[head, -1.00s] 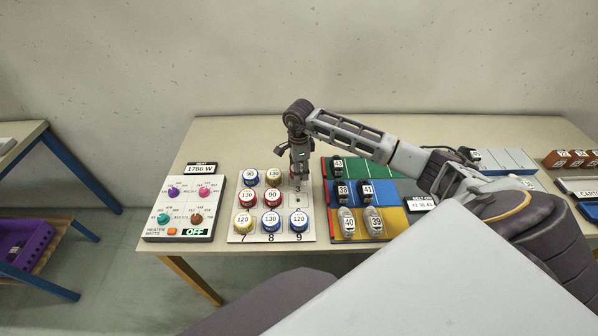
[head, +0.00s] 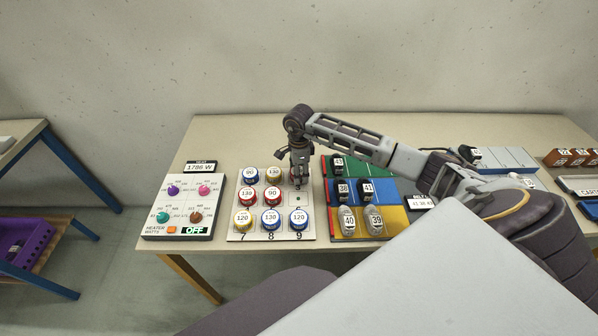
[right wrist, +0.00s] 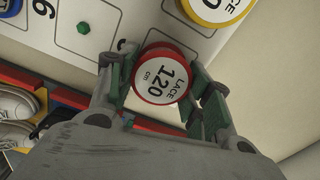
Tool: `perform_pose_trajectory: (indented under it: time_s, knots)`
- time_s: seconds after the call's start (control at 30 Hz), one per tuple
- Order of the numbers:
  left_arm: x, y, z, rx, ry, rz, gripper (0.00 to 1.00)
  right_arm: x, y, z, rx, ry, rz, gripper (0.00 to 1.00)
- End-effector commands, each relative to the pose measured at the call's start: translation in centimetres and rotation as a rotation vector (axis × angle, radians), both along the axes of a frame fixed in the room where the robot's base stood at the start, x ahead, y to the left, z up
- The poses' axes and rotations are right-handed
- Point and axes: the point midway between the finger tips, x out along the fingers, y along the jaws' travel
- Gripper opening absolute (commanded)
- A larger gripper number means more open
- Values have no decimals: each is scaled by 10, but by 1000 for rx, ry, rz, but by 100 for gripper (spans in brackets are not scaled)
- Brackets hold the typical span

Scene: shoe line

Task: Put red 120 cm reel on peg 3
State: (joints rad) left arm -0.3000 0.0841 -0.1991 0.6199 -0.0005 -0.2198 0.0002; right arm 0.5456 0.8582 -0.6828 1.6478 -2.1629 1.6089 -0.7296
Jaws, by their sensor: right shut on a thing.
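My right gripper (head: 299,182) points down over the top right corner of the white reel board (head: 312,234), at peg 3's place. In the right wrist view its fingers (right wrist: 163,82) are shut on the red reel (right wrist: 160,75), labelled LACE 120 cm. The reel is close to the board; I cannot tell whether it is around the peg. Peg 3 itself is hidden. A bare green peg (right wrist: 83,28) stands beside the held reel, near the number 6. My left gripper is out of view.
A yellow reel (head: 273,173) is beside the gripper, and a red 90 reel (head: 272,195) is to the lower left. The shoe tray (head: 333,195) with several shoes lies close on the right. A heater panel (head: 185,207) stands left of the board.

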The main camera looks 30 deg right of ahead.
Motion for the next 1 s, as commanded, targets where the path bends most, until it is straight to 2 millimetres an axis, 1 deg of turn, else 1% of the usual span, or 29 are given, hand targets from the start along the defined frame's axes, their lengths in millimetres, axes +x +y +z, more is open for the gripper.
perform_pose_trajectory:
  time_s: [0.27,0.3,0.43,0.67,1.0]
  knots:
    - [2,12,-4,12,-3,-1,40,0,0,-4,0,0,-1,26]
    - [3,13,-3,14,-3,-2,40,0,0,-4,0,0,-1,55]
    - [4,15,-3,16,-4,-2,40,0,0,-4,0,0,-1,71]
    - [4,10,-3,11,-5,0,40,0,0,-3,0,0,0,71]
    - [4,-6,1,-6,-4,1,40,0,0,1,0,0,0,71]
